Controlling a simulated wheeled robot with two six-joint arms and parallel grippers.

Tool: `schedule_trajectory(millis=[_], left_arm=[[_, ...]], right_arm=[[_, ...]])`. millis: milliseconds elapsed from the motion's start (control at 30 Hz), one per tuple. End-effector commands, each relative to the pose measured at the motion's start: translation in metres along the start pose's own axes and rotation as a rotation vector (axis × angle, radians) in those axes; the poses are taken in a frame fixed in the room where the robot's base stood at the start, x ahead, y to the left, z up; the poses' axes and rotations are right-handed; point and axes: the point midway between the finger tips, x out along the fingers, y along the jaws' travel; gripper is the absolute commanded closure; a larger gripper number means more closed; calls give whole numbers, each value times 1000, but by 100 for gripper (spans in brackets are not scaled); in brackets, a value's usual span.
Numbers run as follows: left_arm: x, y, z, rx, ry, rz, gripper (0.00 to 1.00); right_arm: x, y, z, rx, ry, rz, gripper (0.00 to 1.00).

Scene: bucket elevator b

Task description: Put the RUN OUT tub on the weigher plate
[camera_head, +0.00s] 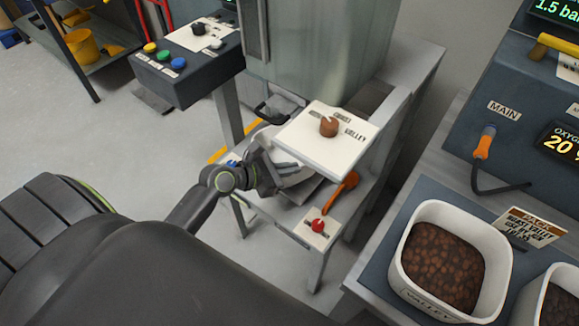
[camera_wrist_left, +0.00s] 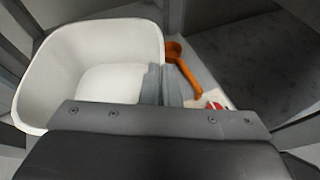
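A white, empty tub (camera_wrist_left: 95,45) fills the upper left of the left wrist view. In the head view only a slice of this tub (camera_head: 288,178) shows below a white selector panel; no RUN OUT lettering is readable. My left gripper (camera_head: 266,178) is at the tub's near side. In the left wrist view its fingers (camera_wrist_left: 164,84) are close together at the tub's right wall, one inside and one outside, and appear closed on it. I cannot identify the weigher plate for certain. My right gripper is not in view.
The selector panel (camera_head: 325,138) with a brown knob overhangs the tub. A VALLEY tub (camera_head: 407,250) of brown pellets stands at right. A button console (camera_head: 180,75) is at left.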

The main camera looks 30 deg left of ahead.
Motion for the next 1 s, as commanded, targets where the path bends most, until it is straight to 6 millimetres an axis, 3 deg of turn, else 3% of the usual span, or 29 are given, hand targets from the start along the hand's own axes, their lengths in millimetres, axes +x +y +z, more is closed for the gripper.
schedule_trajectory(millis=[333,500,533,867,1000], left_arm=[[3,-1,-7,0,0,1,100],[3,-1,-7,0,1,0,77],[3,-1,-7,0,1,0,76],[2,0,-4,2,-1,0,76],[-10,1,4,4,4,1,76]], right_arm=[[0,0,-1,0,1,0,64],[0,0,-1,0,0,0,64],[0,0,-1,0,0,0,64],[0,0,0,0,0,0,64],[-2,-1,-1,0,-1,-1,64]])
